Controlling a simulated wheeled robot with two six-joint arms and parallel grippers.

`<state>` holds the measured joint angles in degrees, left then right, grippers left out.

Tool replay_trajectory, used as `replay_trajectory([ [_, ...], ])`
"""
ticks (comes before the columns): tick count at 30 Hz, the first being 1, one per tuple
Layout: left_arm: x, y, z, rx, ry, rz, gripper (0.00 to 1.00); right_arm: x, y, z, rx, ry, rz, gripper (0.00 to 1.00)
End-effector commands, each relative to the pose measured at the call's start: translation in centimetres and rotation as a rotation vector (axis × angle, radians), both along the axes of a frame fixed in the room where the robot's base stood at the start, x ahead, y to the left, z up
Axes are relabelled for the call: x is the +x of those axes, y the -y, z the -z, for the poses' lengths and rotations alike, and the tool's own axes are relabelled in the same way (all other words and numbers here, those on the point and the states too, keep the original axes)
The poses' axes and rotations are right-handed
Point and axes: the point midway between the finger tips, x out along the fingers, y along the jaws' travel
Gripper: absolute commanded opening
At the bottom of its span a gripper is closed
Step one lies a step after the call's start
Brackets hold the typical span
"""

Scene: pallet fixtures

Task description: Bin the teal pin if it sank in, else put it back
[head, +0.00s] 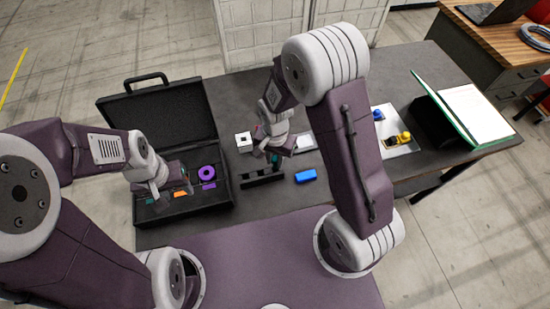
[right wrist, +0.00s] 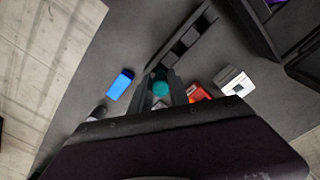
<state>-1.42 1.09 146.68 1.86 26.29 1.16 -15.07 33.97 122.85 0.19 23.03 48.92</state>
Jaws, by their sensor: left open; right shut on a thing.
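The teal pin (head: 274,162) is held in my right gripper (head: 276,152), just behind a black slotted rack (head: 262,180). In the right wrist view the teal pin (right wrist: 160,88) shows its round end between the two fingers, and the rack (right wrist: 181,43) lies beside it. I cannot tell whether the pin touches anything below. A white block with a dark square hole (head: 243,142) stands left of the right gripper; a white block also shows in the right wrist view (right wrist: 234,81). My left gripper (head: 178,190) is open over the open black case (head: 218,208).
The case holds a purple ring (head: 207,173), an orange piece (head: 181,194) and other small pieces. A blue block (head: 305,176) lies right of the rack. A red piece (right wrist: 199,94) shows in the right wrist view.

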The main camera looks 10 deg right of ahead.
Motion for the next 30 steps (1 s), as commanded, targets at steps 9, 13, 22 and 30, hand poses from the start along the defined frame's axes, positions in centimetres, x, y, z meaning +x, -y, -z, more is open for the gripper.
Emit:
replay_trajectory([
  [9, 0.0, 0.01, -0.25, 0.0, 0.0, 0.0, 0.47, -0.02, 0.0, -0.08, 0.0, 0.0, 0.0, 0.0],
  [13, 0.0, 0.0, -0.2, 0.0, 0.0, 0.0, 0.47, -0.02, 0.0, -0.01, 0.0, 0.0, 0.0, 0.0],
  [22, 0.0, 0.0, 0.03, 0.0, 0.0, 0.0, 0.47, -0.02, 0.0, 0.26, 0.0, 0.0, 0.0, 0.0],
  [30, 0.0, 0.0, 0.45, 0.0, 0.0, 0.0, 0.47, -0.02, 0.0, 0.82, 0.0, 0.0, 0.0, 0.0],
])
